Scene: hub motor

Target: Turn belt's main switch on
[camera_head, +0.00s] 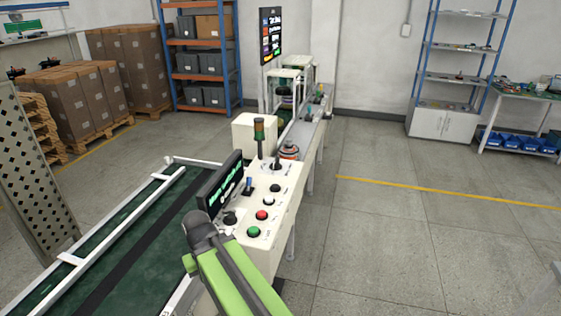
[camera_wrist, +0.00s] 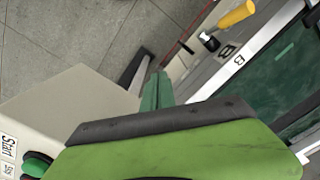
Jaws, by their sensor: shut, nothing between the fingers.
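The cream control box (camera_head: 265,240) stands at the right side of the green belt (camera_head: 130,240). On its top are a black knob-like switch (camera_head: 230,218), a blue-topped lever (camera_head: 248,187), and green (camera_head: 253,231), red (camera_head: 262,215), white (camera_head: 269,201) and black (camera_head: 275,188) buttons. I cannot read which control is the main switch. My gripper (camera_head: 203,238) is at the box's near left corner, close to the black knob; contact cannot be told. It is shut and empty. In the wrist view its green and dark parts cover much, beside the green button (camera_wrist: 37,163) labelled Start.
In the wrist view a yellow handle-like part (camera_wrist: 236,15) sits near a frame marked B. White rails edge the belt. Floor at the right is open.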

